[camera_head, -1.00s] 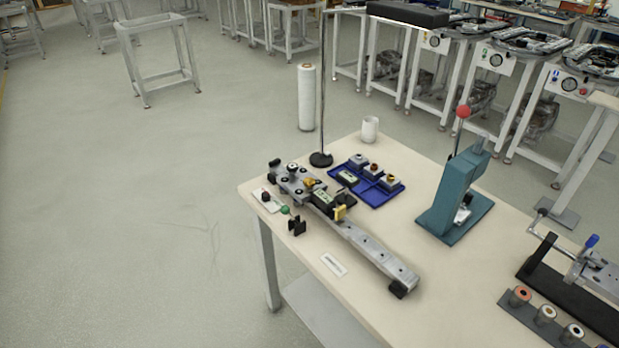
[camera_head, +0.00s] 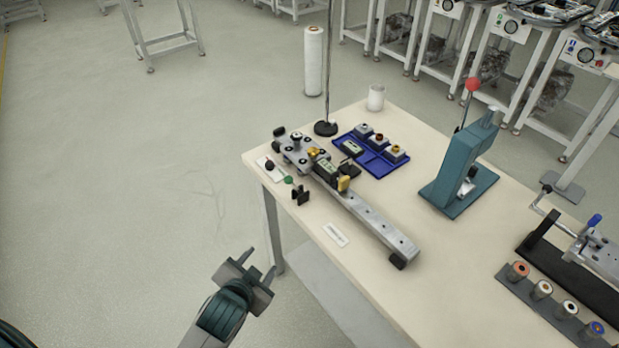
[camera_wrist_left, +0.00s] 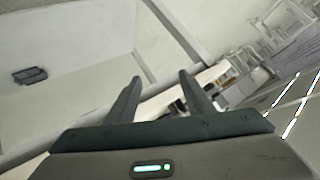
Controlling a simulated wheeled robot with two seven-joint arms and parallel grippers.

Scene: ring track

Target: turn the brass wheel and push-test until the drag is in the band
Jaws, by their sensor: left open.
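The grey track rail (camera_head: 365,217) lies on the table, running from upper left to lower right. A dark gauge block with a pale display (camera_head: 325,168) sits on it, with a yellow part (camera_head: 343,184) at its near end. A small brass-coloured piece (camera_head: 313,152) shows beside the block; I cannot tell whether it is the wheel. My left gripper (camera_head: 257,274) is open and empty, off the table's left edge, lower than and apart from the rail. Its two open fingers show in the left wrist view (camera_wrist_left: 160,92). My right gripper is not in view.
A blue tray (camera_head: 373,166) with small blocks lies behind the rail. A teal press (camera_head: 462,170) with a red knob stands right of it. Several spools (camera_head: 541,290) sit at lower right. A green-knobbed tool and a black clip (camera_head: 301,195) lie before the rail.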

